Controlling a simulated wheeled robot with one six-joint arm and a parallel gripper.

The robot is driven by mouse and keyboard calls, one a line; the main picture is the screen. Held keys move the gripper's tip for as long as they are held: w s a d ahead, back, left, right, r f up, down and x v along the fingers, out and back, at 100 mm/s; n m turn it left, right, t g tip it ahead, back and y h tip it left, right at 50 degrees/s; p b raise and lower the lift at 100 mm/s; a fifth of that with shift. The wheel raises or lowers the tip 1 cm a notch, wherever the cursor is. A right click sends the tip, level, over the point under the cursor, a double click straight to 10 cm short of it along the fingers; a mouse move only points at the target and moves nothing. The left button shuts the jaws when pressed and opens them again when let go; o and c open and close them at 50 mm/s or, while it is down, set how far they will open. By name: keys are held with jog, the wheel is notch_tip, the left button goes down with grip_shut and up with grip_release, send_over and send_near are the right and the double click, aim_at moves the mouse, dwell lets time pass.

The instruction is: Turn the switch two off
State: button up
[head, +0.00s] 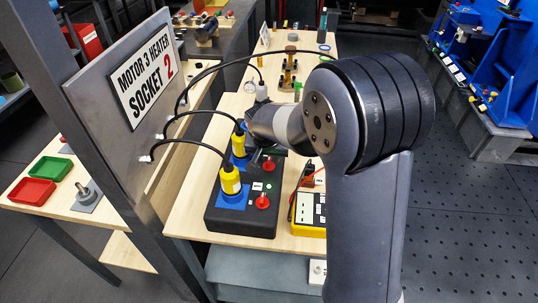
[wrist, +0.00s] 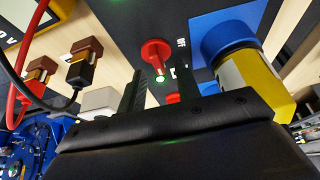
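A black switch box (head: 245,222) on the wooden bench carries red rotary switches beside blue sockets with yellow plugs. The near red switch (head: 262,201) and a farther red switch (head: 268,166) show in the head view; their numbers are too small to read. In the wrist view, one red switch (wrist: 155,51) stands just beyond and between the fingertips of my gripper (wrist: 160,68), beside a lit green lamp. Another red switch (wrist: 172,98) shows behind, between the fingers. My gripper is open and empty. In the head view my arm mostly hides it.
A yellow plug (wrist: 258,80) in a blue socket is close to the right finger. A yellow multimeter (head: 309,212) with red and black leads lies right of the box. Black cables arch from the panel signed "Motor 3 heater socket 2" (head: 143,80).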

jog(key=shift+w+f, duration=0.2)
jog(key=shift+f, duration=0.3)
grip_shut()
